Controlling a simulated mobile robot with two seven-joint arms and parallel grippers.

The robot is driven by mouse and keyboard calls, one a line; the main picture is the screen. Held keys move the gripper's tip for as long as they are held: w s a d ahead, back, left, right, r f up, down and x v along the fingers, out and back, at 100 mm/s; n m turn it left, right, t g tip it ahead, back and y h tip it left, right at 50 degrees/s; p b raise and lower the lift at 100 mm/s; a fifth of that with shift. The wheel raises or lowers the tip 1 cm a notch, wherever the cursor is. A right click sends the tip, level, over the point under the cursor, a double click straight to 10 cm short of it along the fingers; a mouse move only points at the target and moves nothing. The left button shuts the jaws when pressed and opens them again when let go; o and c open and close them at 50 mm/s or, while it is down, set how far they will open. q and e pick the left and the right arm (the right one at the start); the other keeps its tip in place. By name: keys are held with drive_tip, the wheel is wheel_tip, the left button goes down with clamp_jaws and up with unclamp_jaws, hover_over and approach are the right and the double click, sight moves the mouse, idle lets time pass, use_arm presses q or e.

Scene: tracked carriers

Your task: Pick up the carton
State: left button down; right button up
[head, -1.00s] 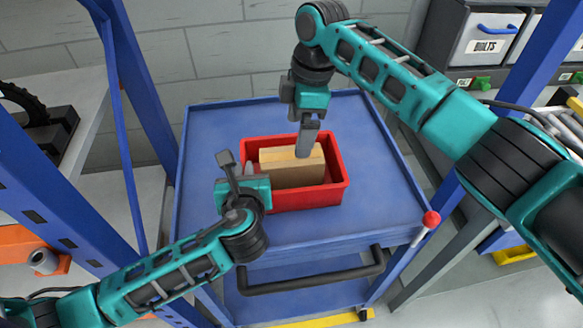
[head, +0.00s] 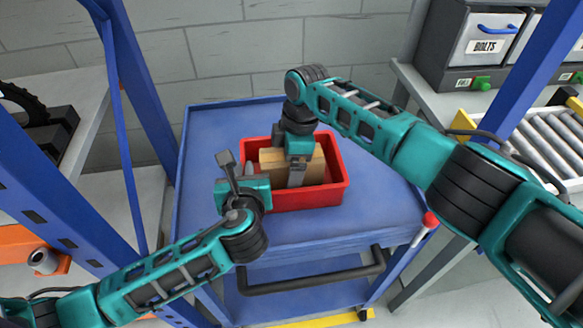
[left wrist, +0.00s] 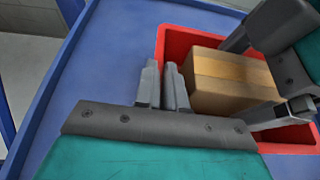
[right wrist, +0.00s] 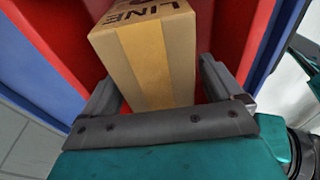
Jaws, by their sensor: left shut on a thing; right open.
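The carton (head: 275,160) is a brown box with a paler tape strip, sitting inside the red crate (head: 310,202). It shows in the left wrist view (left wrist: 228,78) and, with dark lettering on one face, in the right wrist view (right wrist: 150,55). My right gripper (head: 297,176) is open and down over the carton. In the right wrist view its fingers (right wrist: 163,88) stand on either side of the box, with a gap visible at the right finger. My left gripper (left wrist: 164,88) is shut on the crate's left wall; its exact contact is partly hidden.
The crate stands on a blue cart (head: 215,130) with a black handle (head: 315,274) at the front. Blue posts rise at left and right. A grey shelf (head: 75,100) is at left. A bolts bin (head: 487,35) and rollers (head: 535,140) are at right.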

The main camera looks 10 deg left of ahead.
drive_tip(key=shift+c, duration=0.3)
drive_tip(key=shift+r, duration=0.1)
drive_tip(key=c, duration=1.5)
